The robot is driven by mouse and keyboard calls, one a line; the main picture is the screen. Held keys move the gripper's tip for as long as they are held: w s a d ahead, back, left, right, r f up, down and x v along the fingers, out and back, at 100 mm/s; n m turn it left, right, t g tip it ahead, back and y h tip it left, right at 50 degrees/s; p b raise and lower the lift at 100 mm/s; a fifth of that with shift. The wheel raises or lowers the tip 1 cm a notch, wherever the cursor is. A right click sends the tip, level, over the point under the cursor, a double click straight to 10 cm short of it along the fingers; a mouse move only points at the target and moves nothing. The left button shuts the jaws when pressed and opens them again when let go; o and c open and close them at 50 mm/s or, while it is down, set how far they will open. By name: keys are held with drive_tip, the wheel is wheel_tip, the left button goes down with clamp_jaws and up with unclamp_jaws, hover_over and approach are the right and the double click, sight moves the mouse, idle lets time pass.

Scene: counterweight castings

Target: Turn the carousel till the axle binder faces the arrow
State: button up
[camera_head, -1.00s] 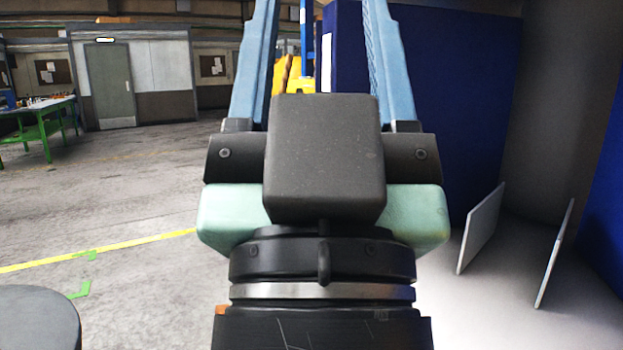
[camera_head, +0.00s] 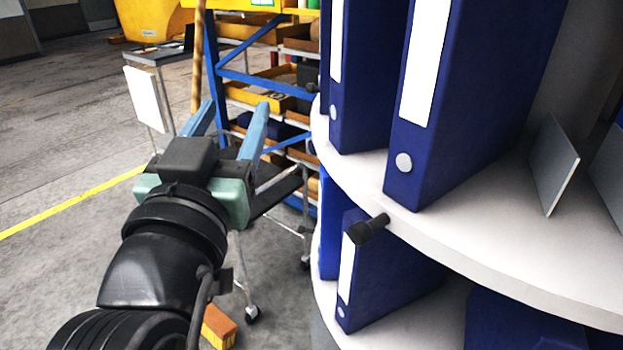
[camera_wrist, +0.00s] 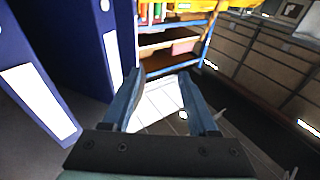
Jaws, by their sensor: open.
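The carousel (camera_head: 480,235) is a round white shelf unit at the right of the head view, with an upper and a lower tier. Blue binders (camera_head: 440,110) with white spine labels stand on the upper tier. Another blue binder (camera_head: 385,275) stands on the lower tier. No label text is readable, so I cannot tell which is the axle binder. A black knob (camera_head: 368,230) sticks out from the upper tier's rim. No arrow shows. My gripper (camera_head: 235,117) is open and empty, left of the carousel and apart from it. In the wrist view, blue binders (camera_wrist: 65,50) stand left of the fingers.
A blue and yellow rack with bins (camera_head: 265,85) stands behind my gripper. A small wheeled stand (camera_head: 262,205) is below it. An orange block (camera_head: 218,325) lies on the floor. Grey dividers (camera_head: 553,165) stand on the upper tier. Open floor lies left.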

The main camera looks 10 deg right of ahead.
wheel_tip(320, 180, down, 7)
drive_tip(key=m+g+h+p, duration=0.2)
drive_tip(key=g+h, duration=0.1)
drive_tip(key=g, duration=0.1)
drive_tip(key=m+g+h+p, duration=0.3)
drive_tip(key=m+g+h, duration=0.2)
drive_tip(key=g+h, duration=0.25)
approach(354, 237)
drive_tip(key=shift+g, duration=0.25)
drive_tip(key=p+x, duration=0.1)
drive_tip(key=x, duration=1)
drive_tip(key=shift+w+d+r, duration=0.1)
drive_tip(key=shift+w+d, duration=0.15)
clamp_jaws()
